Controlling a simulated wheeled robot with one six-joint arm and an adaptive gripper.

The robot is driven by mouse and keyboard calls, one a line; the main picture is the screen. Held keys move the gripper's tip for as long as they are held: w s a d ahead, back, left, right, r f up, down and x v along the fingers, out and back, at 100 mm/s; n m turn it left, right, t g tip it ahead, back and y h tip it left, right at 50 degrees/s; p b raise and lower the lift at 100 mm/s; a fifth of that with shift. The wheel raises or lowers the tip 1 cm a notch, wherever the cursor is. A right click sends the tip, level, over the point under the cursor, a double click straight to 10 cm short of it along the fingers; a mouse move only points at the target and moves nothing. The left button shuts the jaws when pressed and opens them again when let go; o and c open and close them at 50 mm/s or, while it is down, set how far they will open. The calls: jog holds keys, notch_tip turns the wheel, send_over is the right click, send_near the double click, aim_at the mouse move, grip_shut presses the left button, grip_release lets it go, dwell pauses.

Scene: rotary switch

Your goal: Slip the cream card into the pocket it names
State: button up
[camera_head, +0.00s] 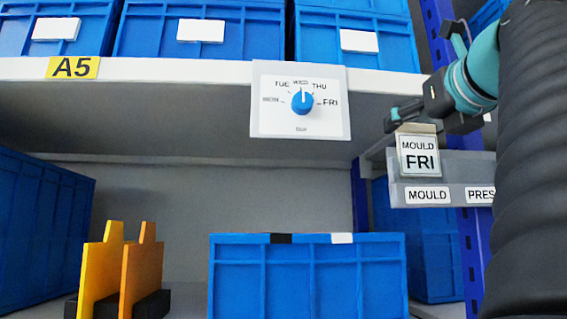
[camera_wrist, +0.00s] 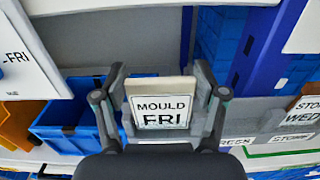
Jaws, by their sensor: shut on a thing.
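The cream card (camera_head: 418,158) bears a white label reading MOULD FRI and hangs upright below my gripper (camera_head: 408,122). In the wrist view the card (camera_wrist: 160,108) sits between the two fingers of my gripper (camera_wrist: 160,82), which is shut on it. The grey pocket rack (camera_head: 448,167) is at the right, with a MOULD pocket label (camera_head: 427,195) and a PRESS label (camera_head: 480,195) partly cut off. The card's lower part overlaps the rack just above the MOULD label. I cannot tell whether its lower edge is inside the pocket or in front of it.
A dial panel (camera_head: 300,122) with a blue knob (camera_head: 303,103) pointing up near WED hangs on the shelf edge (camera_head: 200,72). A blue bin (camera_head: 307,280) and yellow-orange plates (camera_head: 120,275) stand below. The wrist view shows another card reading WED (camera_wrist: 301,119) at the right.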

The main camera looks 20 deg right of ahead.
jog(key=o, duration=0.9)
jog(key=shift+s, duration=0.15)
jog(key=shift+v, duration=5.8)
jog(key=shift+s, duration=0.1)
jog(key=shift+f, duration=0.15)
